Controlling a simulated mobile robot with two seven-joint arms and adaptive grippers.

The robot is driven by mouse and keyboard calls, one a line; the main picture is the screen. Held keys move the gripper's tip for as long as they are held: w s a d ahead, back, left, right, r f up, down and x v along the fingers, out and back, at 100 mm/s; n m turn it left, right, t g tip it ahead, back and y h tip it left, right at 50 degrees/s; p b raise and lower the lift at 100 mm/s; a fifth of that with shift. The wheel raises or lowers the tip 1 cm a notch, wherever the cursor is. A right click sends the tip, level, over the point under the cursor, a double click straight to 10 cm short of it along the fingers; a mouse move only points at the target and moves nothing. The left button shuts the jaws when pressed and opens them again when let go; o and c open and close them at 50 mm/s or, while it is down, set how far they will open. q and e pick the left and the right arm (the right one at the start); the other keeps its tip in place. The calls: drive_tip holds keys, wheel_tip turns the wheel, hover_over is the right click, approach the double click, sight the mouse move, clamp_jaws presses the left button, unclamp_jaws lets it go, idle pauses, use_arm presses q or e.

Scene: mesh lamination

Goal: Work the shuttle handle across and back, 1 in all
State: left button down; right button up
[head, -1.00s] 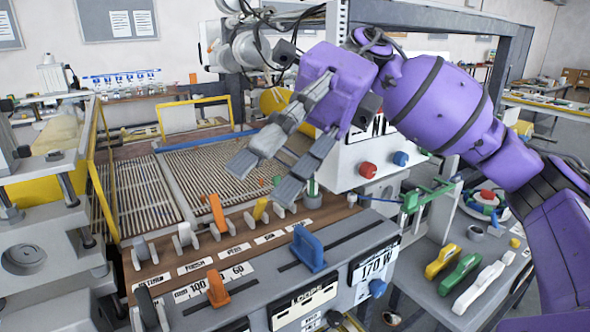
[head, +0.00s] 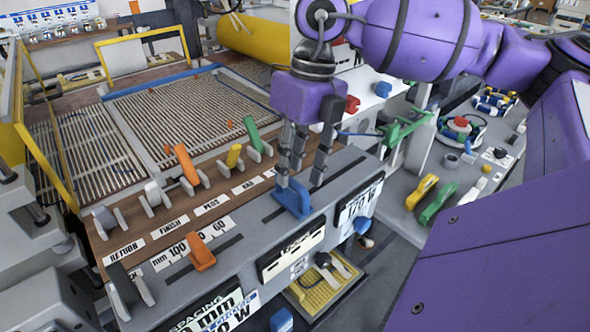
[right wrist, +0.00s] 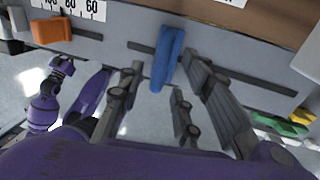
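A blue upright handle (head: 291,201) stands in a long dark slot on the grey front panel. No label on it tells me that it is the shuttle handle. My right gripper (head: 302,182) points down at it, with fingers apart on either side. In the right wrist view the blue handle (right wrist: 166,60) is between the open fingers (right wrist: 166,90), nearer to the right-hand ones, and I see a gap on the left. I cannot tell whether any finger touches it. A purple arm part of mine (right wrist: 45,108) shows at the left there; its gripper is too small to read.
An orange handle (head: 201,254) stands in another slot beside a mm scale, left of the blue one. Several levers, including a green one (head: 253,134) and a yellow one (head: 233,156), line the wooden strip behind. The slot right of the blue handle is clear.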

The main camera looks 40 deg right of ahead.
drive_tip(key=shift+s+a+f, duration=0.1)
drive_tip(key=shift+a+f, duration=0.05)
drive_tip(key=shift+f, duration=0.5)
clamp_jaws()
